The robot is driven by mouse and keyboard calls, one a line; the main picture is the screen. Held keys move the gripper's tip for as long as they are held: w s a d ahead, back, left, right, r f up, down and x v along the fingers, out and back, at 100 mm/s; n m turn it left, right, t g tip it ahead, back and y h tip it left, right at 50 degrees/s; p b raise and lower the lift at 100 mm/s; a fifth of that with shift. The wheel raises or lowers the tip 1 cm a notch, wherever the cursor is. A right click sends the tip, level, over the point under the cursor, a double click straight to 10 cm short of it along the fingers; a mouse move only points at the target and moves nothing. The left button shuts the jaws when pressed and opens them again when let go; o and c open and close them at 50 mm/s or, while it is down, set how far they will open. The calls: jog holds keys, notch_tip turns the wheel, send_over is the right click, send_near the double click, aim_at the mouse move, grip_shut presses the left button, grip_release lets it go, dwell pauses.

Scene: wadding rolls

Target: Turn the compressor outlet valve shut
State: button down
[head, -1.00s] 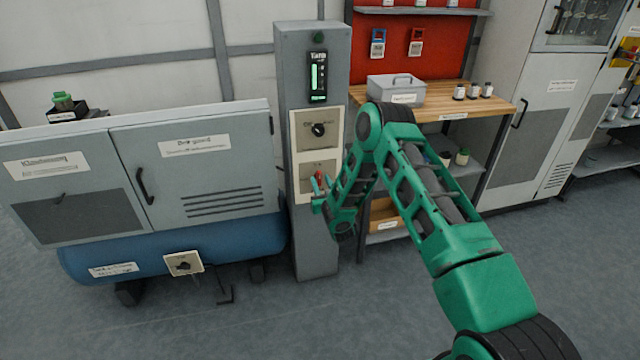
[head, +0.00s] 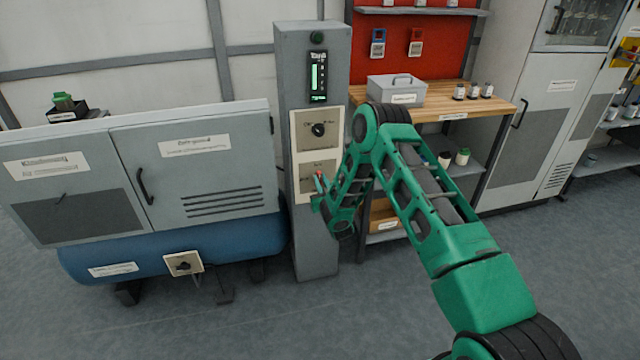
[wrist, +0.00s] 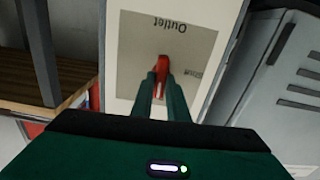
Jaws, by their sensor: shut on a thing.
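The outlet valve's red handle (wrist: 161,66) shows in the wrist view on a beige panel (wrist: 125,70) with a grey plate labelled "Outlet", which appears upside down there. My gripper (wrist: 160,82) is shut on the red handle, one green finger on each side. In the head view the panel is the lower one on the grey column, and my gripper (head: 319,190) reaches it from the right. A bit of the red handle (head: 319,175) shows there above the fingers. My green arm covers the right part of the panel, and the fingers hide the handle's lower part.
The grey column (head: 314,240) also carries a black rotary knob (head: 318,129) and a lit green gauge (head: 318,78). Left stands the grey compressor cabinet (head: 200,170) over a blue tank (head: 130,255) with another valve (head: 183,263). A wooden bench (head: 450,100) stands right.

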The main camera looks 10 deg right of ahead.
jog(key=shift+a+f+n, duration=0.1)
jog(key=shift+a+n, duration=0.05)
jog(key=shift+n, duration=2.75)
jog(key=shift+a+f+n, duration=0.1)
jog(key=shift+a+n, duration=0.1)
jog(key=shift+n, duration=2.7)
jog(key=shift+a+f+n, duration=0.1)
jog(key=shift+a+n, duration=0.05)
jog(key=shift+n, duration=2.75)
jog(key=c, duration=1.7)
grip_release()
jog(key=shift+f, duration=0.1)
jog(key=shift+d, duration=0.1)
